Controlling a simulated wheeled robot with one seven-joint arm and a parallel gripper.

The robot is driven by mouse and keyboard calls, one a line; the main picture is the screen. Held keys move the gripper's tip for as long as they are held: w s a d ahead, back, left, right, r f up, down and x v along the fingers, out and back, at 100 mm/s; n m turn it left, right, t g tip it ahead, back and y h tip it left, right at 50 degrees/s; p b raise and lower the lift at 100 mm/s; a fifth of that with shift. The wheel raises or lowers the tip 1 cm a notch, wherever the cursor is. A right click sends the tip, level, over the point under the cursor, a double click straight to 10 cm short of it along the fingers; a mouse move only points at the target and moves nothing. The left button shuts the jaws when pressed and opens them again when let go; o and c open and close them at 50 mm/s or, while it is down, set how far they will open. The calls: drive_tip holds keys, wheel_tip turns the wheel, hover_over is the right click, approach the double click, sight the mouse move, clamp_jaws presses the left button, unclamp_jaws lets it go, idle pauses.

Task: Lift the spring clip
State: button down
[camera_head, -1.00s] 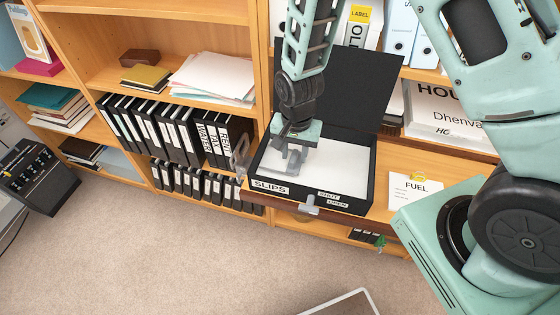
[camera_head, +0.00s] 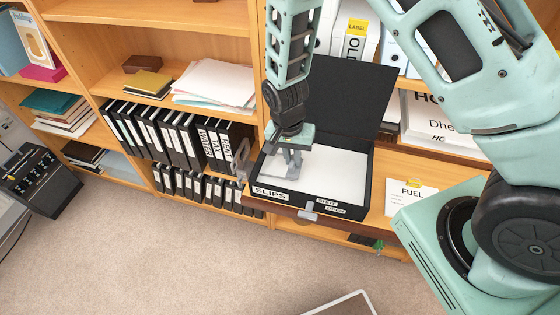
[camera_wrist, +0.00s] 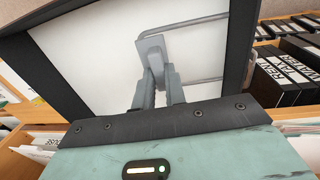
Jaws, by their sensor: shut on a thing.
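The open black box file (camera_head: 318,195) marked SLIPS lies on a wooden shelf with its lid raised behind. Its inside is white. The spring clip (camera_wrist: 152,52) is a grey plate with a bent wire frame. In the wrist view it lies over the white inside, and the wire runs off to the right. In the head view the clip is mostly hidden by my gripper (camera_head: 292,168); a wire part shows at the box's left side. My gripper reaches down into the left part of the box. In the wrist view its fingers (camera_wrist: 160,88) are shut on the clip's grey plate.
A FUEL card (camera_head: 410,196) lies to the right. Black binders (camera_head: 165,130) fill the shelves at left. Books and binders stand behind the lid. Carpet (camera_head: 150,255) is open in front.

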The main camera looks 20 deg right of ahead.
drive_tip(key=shift+a+r, duration=0.1)
drive_tip(key=shift+r, duration=0.1)
idle(0.3)
drive_tip(key=shift+w+a+r+g+h+p, duration=0.25)
drive_tip(key=shift+r+g+h+p, duration=0.3)
drive_tip(key=shift+p, duration=0.7)
drive_tip(key=shift+f, duration=0.1)
drive_tip(key=shift+h, duration=0.25)
drive_tip(key=shift+w+a+r+g+h+p, duration=0.2)
drive_tip(key=shift+a+r+g+h+p, duration=0.25)
drive_tip(key=shift+p, duration=0.2)
drive_tip(key=shift+d, duration=0.1)
drive_tip(key=shift+w+a+r+g+h, duration=0.3)
drive_tip(key=shift+a+r+g+h, duration=0.15)
drive_tip(key=shift+h, duration=0.3)
